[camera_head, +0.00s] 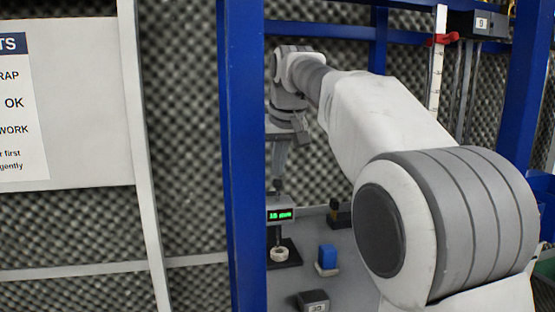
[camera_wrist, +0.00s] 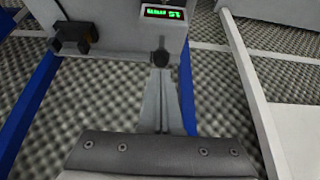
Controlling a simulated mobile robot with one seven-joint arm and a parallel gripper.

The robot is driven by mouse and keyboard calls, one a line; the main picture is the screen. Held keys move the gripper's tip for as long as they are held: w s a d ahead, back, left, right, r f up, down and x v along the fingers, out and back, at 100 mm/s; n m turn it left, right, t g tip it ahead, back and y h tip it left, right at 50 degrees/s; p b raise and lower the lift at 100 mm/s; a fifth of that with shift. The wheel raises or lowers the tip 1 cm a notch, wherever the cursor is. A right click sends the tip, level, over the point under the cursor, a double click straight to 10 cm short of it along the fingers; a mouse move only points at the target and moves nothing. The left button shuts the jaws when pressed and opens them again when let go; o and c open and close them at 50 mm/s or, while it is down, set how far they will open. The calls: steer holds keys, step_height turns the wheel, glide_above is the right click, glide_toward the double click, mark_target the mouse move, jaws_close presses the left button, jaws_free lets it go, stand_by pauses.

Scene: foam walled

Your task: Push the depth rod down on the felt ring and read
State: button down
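The depth gauge has a grey head with a green display (camera_head: 280,215) that reads 15 mm. The same display (camera_wrist: 163,13) is upside down in the wrist view. A dark knob (camera_head: 277,186) tops the rod above the head; it also shows in the wrist view (camera_wrist: 161,58). The pale felt ring (camera_head: 279,254) lies on the gauge's dark base, under the head. The rod's lower end is too small to tell whether it touches the ring. My gripper (camera_head: 278,176) points down with its fingers together, tips at the knob; whether they grip it or press its top is unclear.
A blue block (camera_head: 327,256) on a pale base stands right of the gauge. A dark box (camera_head: 312,300) is in front, and a black-and-orange item (camera_head: 339,213) behind. A blue post (camera_head: 240,150) rises close left of the gauge. A scale with a red clamp (camera_head: 442,39) hangs at upper right.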

steer(key=shift+r+p, duration=2.25)
steer(key=shift+r, duration=0.15)
steer(key=shift+f, duration=0.1)
steer(key=s+d+f+m+b, duration=0.1)
steer(key=s+d+f, duration=0.25)
steer(key=s, duration=0.45)
steer(key=s+d+f+b, duration=0.1)
steer(key=s+d+f, duration=0.3)
steer(key=s, duration=0.5)
steer(key=s+d+f+m+h+b, duration=0.1)
steer(key=s+d+f, duration=0.3)
steer(key=s+f, duration=1)
steer(key=s, duration=0.2)
steer(key=shift+s+d+b, duration=0.15)
steer(key=shift+s+b, duration=0.15)
